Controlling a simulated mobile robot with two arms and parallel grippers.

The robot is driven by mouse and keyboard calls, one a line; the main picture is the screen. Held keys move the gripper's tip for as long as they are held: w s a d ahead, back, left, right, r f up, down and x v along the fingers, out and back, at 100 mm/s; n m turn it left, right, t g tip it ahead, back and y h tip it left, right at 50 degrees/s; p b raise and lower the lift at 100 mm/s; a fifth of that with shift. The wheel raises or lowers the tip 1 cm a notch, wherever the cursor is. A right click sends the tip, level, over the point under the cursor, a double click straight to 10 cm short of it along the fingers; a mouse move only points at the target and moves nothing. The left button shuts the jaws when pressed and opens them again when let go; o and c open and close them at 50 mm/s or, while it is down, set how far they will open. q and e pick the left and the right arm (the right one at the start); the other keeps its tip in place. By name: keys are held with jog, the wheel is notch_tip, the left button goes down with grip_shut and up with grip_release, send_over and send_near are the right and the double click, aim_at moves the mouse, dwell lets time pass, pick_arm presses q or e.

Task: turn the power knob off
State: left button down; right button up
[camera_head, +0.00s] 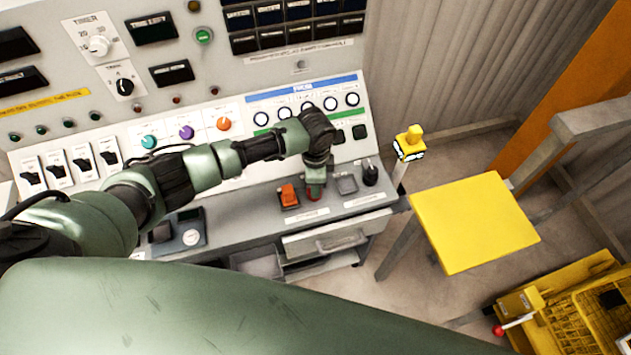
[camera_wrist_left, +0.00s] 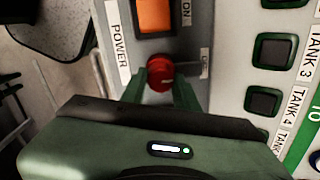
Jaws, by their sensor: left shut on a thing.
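The red power knob (camera_wrist_left: 160,68) sits on the grey panel between a "POWER" label (camera_wrist_left: 118,42) and a smaller label that is partly hidden. My left gripper (camera_wrist_left: 160,84) is shut on it, with one green finger on each side. In the head view my left gripper (camera_head: 315,188) reaches down to the console ledge, and only a little red of the knob (camera_head: 314,196) shows below it. The knob's pointer direction cannot be made out. My right gripper is not in view.
An orange rocker switch (camera_head: 288,196) is close beside the knob. A grey button (camera_head: 346,184) and a black knob (camera_head: 370,174) are to its right. Dark tank buttons (camera_wrist_left: 272,50) line the panel. A yellow-topped stand (camera_head: 474,220) is right of the console.

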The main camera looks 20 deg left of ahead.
pick_arm(q)
jog(key=shift+w+r, duration=0.1)
dwell(0.3)
jog(key=c, duration=1.1)
grip_release()
jog(key=shift+o, duration=0.2)
notch_tip(320, 180, up, 8)
jog(key=shift+f+b, duration=0.1)
jog(key=shift+b, duration=0.55)
